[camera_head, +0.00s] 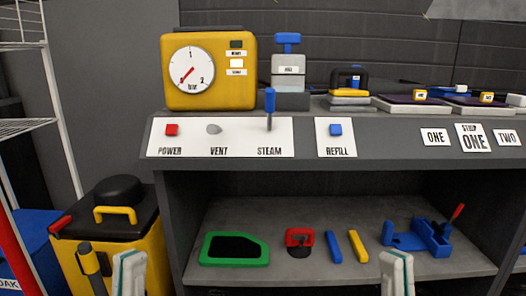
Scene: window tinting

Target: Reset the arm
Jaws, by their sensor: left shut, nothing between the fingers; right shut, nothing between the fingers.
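My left gripper (131,262) shows at the bottom edge, left of centre, in front of the bench and beside the yellow bin. It is shut and empty. My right gripper (397,262) shows at the bottom edge, right of centre, in front of the lower shelf. It is shut and empty too. Only the pale upper ends of both grippers are in view; the rest of both arms is below the frame. Neither gripper appears to hold or touch anything.
A yellow bin (140,222) and wire rack (25,45) stand left.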

